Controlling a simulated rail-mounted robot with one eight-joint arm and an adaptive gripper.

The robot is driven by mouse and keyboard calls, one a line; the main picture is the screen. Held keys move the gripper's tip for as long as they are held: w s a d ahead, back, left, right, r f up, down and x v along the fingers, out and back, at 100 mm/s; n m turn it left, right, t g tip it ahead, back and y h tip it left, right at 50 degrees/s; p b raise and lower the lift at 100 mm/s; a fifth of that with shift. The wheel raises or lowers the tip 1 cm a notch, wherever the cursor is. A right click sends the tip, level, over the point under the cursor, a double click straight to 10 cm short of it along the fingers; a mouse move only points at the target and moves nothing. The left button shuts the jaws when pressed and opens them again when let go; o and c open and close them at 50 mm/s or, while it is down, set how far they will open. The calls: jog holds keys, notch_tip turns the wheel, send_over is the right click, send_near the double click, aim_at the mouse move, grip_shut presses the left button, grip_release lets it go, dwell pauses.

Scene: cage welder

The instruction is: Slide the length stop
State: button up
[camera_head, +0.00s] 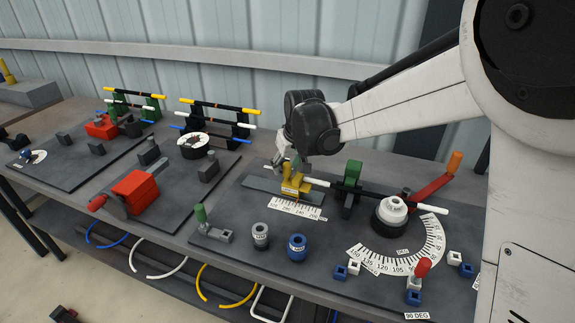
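The length stop appears to be the yellow block (296,183) on a dark flat rail (262,190), behind a white number scale (297,208). A rod, pale at its left end, black in the middle and white at its right end (432,208), runs through or just behind the stop. My gripper (291,168) is lowered right at the top of the yellow stop, from behind and above. Its fingers are small and partly hidden by the stop and my wrist, so I cannot tell if they grip it.
A green post (351,183) stands right of the stop, then a round white-topped hub (391,212) with a curved angle scale (428,243). A red-orange lever (436,184) is at right.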

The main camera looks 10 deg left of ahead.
jog(key=v, duration=1.2)
jog(key=s+d+r+m+t, duration=0.2)
jog(key=s+d+r+m, duration=0.1)
jog(key=s+d, duration=1.15)
jog(key=s+d+f+m+h, duration=0.1)
jog(key=s+d+f, duration=0.2)
jog(key=s+d, duration=0.2)
jog(key=s+d+f+m+t+h, duration=0.1)
jog(key=s+d+f+m, duration=0.1)
jog(key=s+d, duration=0.3)
jog(key=s, duration=0.3)
jog(key=shift+d+f, duration=0.35)
jog(key=shift+f, duration=0.05)
